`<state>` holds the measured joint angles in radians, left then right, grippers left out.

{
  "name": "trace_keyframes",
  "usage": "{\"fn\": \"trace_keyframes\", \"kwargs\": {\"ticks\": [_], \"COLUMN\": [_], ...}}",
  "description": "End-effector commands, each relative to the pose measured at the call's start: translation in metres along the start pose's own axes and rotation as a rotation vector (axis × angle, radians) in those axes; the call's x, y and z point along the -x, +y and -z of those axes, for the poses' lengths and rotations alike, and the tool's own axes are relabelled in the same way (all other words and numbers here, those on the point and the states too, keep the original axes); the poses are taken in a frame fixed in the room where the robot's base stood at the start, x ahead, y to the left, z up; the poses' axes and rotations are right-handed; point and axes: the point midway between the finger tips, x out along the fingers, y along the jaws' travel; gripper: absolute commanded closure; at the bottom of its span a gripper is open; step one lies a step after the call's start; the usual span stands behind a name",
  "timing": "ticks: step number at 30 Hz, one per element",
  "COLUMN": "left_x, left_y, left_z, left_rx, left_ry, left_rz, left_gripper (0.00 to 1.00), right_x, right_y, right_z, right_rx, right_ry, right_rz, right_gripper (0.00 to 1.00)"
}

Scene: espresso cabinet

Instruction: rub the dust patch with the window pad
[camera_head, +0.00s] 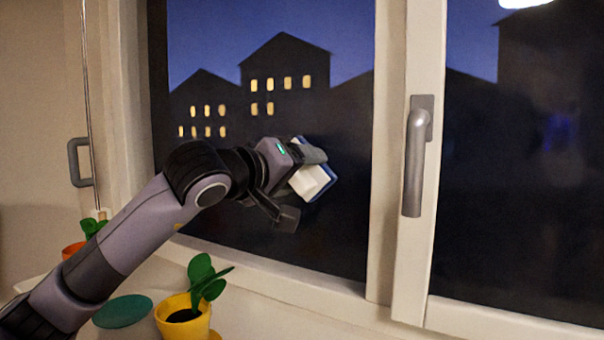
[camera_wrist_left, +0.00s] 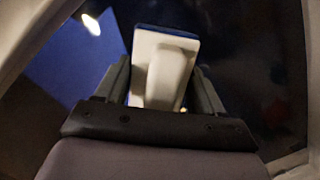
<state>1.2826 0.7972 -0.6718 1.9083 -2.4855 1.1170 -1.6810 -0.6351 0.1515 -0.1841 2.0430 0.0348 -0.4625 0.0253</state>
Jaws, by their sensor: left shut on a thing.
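The window pad (camera_head: 312,180) is a white block with a dark blue face. My left gripper (camera_head: 300,170) is shut on it and holds it up at the left window pane (camera_head: 330,95). The blue face is turned toward the glass; I cannot tell whether it touches. In the left wrist view the pad (camera_wrist_left: 166,65) sits between the two fingers of my left gripper (camera_wrist_left: 163,88), with its blue edge at the far end. I cannot make out a dust patch on the dark glass. My right gripper is not in view.
A grey window handle (camera_head: 414,160) sticks out from the frame at the right. Below, a yellow pot with a green plant (camera_head: 185,322), a green saucer (camera_head: 122,311) and an orange pot (camera_head: 74,249) stand near the sill. The pane around the pad is clear.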

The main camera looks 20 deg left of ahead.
Motion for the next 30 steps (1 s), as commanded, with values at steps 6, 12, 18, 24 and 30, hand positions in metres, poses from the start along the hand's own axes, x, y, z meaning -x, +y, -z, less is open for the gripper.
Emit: {"fn": "trace_keyframes", "kwargs": {"ticks": [6, 12, 18, 24, 30], "left_x": [0.000, 0.000, 0.002, 0.006, 0.007], "left_y": [-0.018, -0.023, -0.034, -0.045, -0.050], "left_z": [0.016, 0.022, 0.032, 0.043, 0.048], "left_rx": [0.003, 0.002, 0.003, 0.002, 0.002], "left_ry": [0.005, 0.006, 0.008, 0.007, 0.007], "left_rz": [0.010, 0.011, 0.014, 0.013, 0.012], "left_gripper": [0.80, 0.80, 0.80, 0.80, 0.80], "right_x": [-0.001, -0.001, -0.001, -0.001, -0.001], "right_y": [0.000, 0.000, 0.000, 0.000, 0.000], "right_z": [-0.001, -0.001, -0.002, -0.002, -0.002], "right_rx": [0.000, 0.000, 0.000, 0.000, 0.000], "right_ry": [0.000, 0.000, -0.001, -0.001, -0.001], "right_rz": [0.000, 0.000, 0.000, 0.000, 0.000], "right_gripper": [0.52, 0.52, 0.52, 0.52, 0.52]}}
